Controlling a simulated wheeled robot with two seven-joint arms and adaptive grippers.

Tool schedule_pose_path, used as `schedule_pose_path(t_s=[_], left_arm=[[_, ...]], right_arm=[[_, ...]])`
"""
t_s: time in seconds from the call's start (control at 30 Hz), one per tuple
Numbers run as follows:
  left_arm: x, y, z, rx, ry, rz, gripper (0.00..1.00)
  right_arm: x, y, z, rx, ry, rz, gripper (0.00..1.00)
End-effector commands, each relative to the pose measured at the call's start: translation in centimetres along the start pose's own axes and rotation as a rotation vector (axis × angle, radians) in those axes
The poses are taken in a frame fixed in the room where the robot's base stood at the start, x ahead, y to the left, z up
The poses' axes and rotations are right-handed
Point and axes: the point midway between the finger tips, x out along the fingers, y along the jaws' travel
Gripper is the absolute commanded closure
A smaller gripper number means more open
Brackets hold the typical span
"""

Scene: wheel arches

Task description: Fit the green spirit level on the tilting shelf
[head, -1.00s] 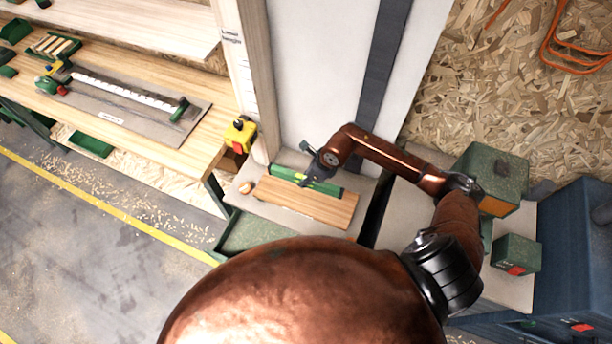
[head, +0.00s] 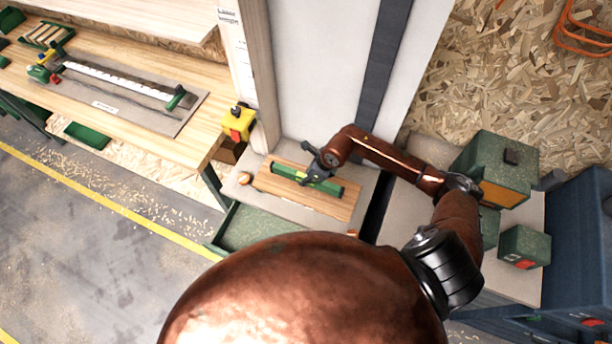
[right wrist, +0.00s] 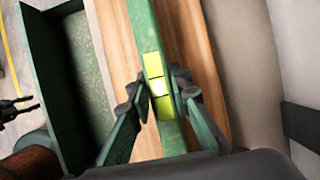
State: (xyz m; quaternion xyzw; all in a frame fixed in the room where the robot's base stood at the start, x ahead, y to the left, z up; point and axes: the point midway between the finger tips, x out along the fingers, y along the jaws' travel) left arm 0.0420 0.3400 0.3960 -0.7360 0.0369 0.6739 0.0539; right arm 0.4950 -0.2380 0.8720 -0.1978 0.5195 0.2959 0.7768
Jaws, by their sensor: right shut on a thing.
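The green spirit level (head: 290,175) lies across above the wooden shelf board (head: 325,205) in the head view. My right gripper (head: 317,176) is shut on the level right of its middle. In the right wrist view the fingers (right wrist: 161,108) close on both sides of the level (right wrist: 146,35), by its yellow vials. The board (right wrist: 115,45) shows on both sides of the level there. Whether the level touches the board I cannot tell. A dark gripper-like shape (right wrist: 18,105) at that view's left edge looks like my left gripper; its jaws are unclear.
A green tray (head: 250,228) lies in front of the shelf. A wooden post (head: 258,80) and white panel (head: 320,70) rise behind. A yellow box (head: 237,122) hangs beside the post. Green boxes (head: 500,165) stand right. A bench (head: 190,135) stands left.

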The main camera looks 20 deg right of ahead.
Motion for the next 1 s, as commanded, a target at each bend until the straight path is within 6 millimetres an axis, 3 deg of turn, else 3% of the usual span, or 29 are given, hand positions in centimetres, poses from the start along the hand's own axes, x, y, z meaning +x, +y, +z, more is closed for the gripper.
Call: schedule_pose_path(t_s=[0.43,0.47,0.7,1.0], left_arm=[[0.72,0.05,0.15,0.0,-0.001,0.0,0.6],[0.72,0.05,0.15,0.0,-0.001,0.0,0.6],[0.73,0.06,0.14,0.0,-0.001,0.0,0.6],[0.72,-0.07,0.24,0.0,-0.001,-0.001,0.6]], right_arm=[[0.71,-0.06,-0.21,0.0,-0.002,-0.001,1.0],[0.71,-0.06,-0.21,0.0,-0.002,-0.001,0.8],[0.74,-0.04,-0.26,0.0,-0.001,0.0,0.63],[0.74,-0.03,-0.34,0.0,0.0,0.0,0.61]])
